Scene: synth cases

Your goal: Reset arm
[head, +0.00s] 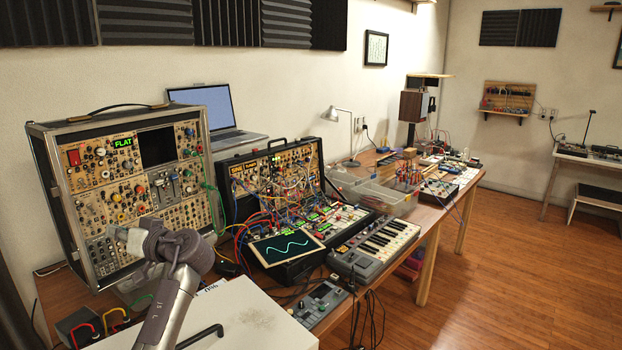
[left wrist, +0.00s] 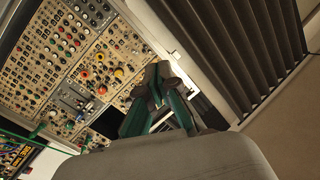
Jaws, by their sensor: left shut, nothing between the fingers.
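My left arm rises from the bottom left of the head view, and its grey left gripper (head: 118,233) is in front of the large synth case (head: 127,180). In the left wrist view the dark fingers of this gripper (left wrist: 161,73) come together at their tips. They are shut with nothing between them. The synth case, with its beige knob panels, shows tilted behind the fingers in the left wrist view (left wrist: 75,55). I cannot tell the exact gap between the gripper and the case. My right gripper is in neither view.
A second synth case (head: 275,180) with patch cables, a screen with a wave (head: 286,246) and a small keyboard (head: 375,248) stand on the wooden table. A laptop (head: 212,112) and a lamp (head: 340,125) are behind. Open floor (head: 510,270) lies at right.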

